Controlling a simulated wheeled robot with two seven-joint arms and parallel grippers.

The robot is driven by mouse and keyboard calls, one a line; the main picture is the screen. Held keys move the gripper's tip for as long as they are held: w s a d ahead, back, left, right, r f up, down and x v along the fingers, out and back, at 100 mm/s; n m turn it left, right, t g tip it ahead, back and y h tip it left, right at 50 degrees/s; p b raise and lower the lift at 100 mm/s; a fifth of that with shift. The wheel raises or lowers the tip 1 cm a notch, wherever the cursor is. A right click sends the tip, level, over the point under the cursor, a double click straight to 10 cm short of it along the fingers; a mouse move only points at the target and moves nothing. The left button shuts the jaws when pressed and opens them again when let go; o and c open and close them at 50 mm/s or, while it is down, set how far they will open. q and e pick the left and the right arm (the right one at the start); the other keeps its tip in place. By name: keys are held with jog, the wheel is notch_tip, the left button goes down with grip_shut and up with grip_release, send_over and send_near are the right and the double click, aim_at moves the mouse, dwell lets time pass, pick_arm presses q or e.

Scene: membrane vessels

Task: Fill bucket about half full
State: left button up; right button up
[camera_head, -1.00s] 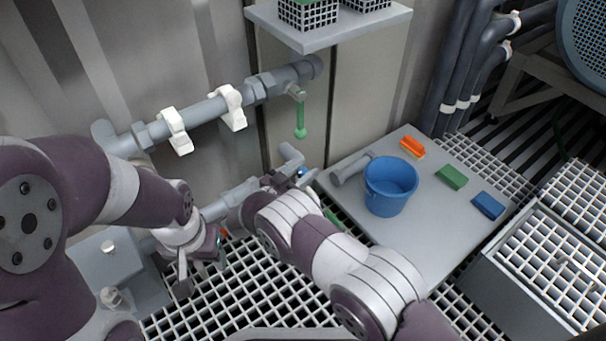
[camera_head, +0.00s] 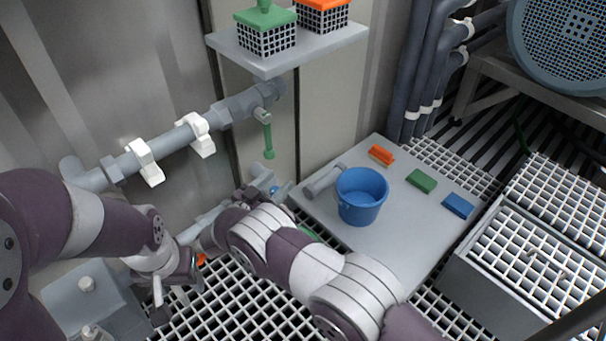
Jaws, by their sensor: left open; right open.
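The blue bucket (camera_head: 345,210) stands upright on a grey platform (camera_head: 395,240) right of centre. I cannot see its bottom or tell whether it holds water. A grey pipe (camera_head: 160,150) on the wall ends at a valve with a green lever (camera_head: 268,140), which hangs down left of and above the bucket. My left gripper (camera_head: 172,300) is open and empty over the floor grating at the lower left. My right gripper (camera_head: 268,184) is open beside the platform's left corner, left of the bucket and below the lever, apart from both. It is partly hidden by its own arm.
A grey cylinder (camera_head: 322,181) lies left of the bucket. Orange (camera_head: 381,155), green (camera_head: 421,181) and blue (camera_head: 458,206) blocks lie to its right. A shelf (camera_head: 290,58) with green-lidded and orange-lidded baskets sits above. A grated box (camera_head: 520,250) stands at the right.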

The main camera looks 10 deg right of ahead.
jog(key=r+p, duration=0.1)
jog(key=s+d+r+p, duration=0.1)
jog(key=r, duration=0.1)
jog(key=d+r+p, duration=0.1)
jog(key=shift+s+d+r, duration=0.1)
jog(key=shift+s+r, duration=0.05)
jog(key=shift+r, duration=0.05)
pick_arm(q)
notch_tip(320, 180, up, 10)
jog(key=p, duration=0.5)
jog(key=shift+p, duration=0.4)
pick_arm(e)
jog(key=s+d+r, duration=0.4)
jog(key=d, duration=0.3)
jog(key=shift+s+d, duration=0.35)
jog(key=shift+d, duration=0.05)
